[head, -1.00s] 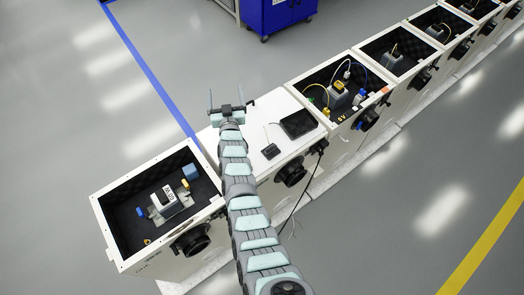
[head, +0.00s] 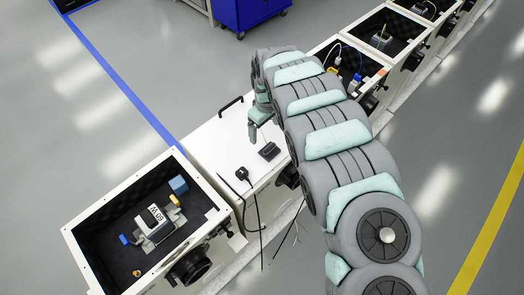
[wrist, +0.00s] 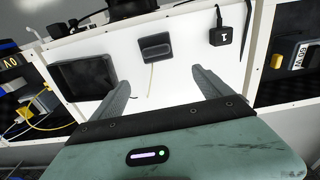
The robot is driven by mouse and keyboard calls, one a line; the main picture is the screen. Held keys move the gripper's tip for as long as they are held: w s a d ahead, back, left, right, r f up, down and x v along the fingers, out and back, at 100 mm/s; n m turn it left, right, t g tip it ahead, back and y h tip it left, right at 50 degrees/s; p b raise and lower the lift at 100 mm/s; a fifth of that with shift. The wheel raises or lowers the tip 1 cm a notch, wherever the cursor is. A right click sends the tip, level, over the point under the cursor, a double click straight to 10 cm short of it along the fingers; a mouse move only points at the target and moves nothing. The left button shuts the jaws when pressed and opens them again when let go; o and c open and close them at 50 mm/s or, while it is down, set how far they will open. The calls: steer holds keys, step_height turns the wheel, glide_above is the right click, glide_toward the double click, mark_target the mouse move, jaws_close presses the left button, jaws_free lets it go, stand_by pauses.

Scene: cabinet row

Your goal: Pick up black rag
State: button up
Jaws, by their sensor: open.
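A flat, roughly square black piece (wrist: 84,80) lies on the white box top (wrist: 177,80) at the left of the wrist view. It looks most like the black rag, but I cannot be sure. The arm hides it in the head view. My gripper (wrist: 160,78) is open and empty, pointing at the white top, with the black piece to the left of its left finger. In the head view, my gripper (head: 256,128) is over the white box (head: 215,150). A smaller dark block (wrist: 156,47) lies beyond the fingertips, between them in the picture.
A black plug-like box (wrist: 230,30) with a cord lies at the right of the wrist view. A black handle (head: 231,106) stands at the white top's back edge. Open boxes with devices flank it, one at the left (head: 150,220).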

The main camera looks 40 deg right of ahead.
mark_target(270, 147)
steer(key=shift+s+d+f+g, duration=0.1)
steer(key=shift+s+f+g, duration=0.05)
steer(key=shift+s, duration=0.35)
steer(key=shift+s+d+f+g, duration=0.1)
steer(key=shift+s+g, duration=0.05)
steer(key=shift+s, duration=0.35)
step_height(270, 147, down, 4)
steer(key=shift+a+r, duration=0.1)
steer(key=shift+r, duration=0.15)
steer(key=shift+f+b, duration=0.6)
steer(key=shift+f, duration=2.75)
steer(key=shift+d, duration=0.2)
steer(key=c, duration=1.4)
steer(key=shift+r, duration=0.15)
steer(key=shift+c, duration=0.2)
